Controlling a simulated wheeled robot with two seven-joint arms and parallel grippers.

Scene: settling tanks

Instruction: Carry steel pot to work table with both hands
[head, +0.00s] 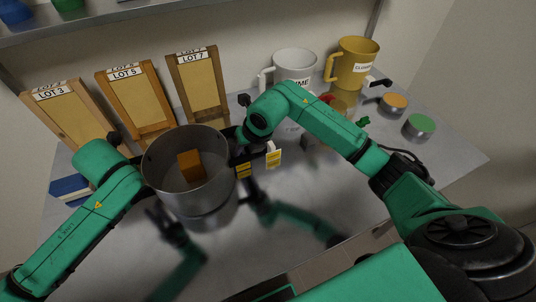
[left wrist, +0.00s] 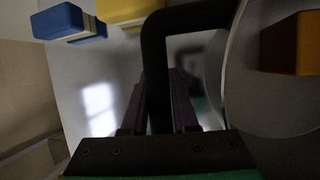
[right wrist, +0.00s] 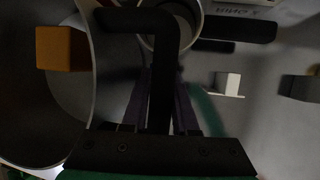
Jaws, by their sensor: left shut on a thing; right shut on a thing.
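The steel pot (head: 168,190) is a wide grey pot over the metal work table (head: 300,222), with an orange-brown block (head: 190,166) inside. It looks about upright; I cannot tell whether its base touches the table or hangs just above it. My right gripper (head: 238,136) is shut on the pot's right handle, a black bar that shows in the right wrist view (right wrist: 163,50). My left gripper (left wrist: 170,85) is shut on the left black handle (left wrist: 156,60); in the head view the pot and arm mostly hide it.
Wooden boards labelled LOT (head: 135,97) lean along the wall behind the pot. A white jug (head: 295,66), a yellow jug (head: 354,62) and small round tins (head: 418,126) stand at the back right. A blue-and-white block (head: 70,188) lies left. The front middle of the table is clear.

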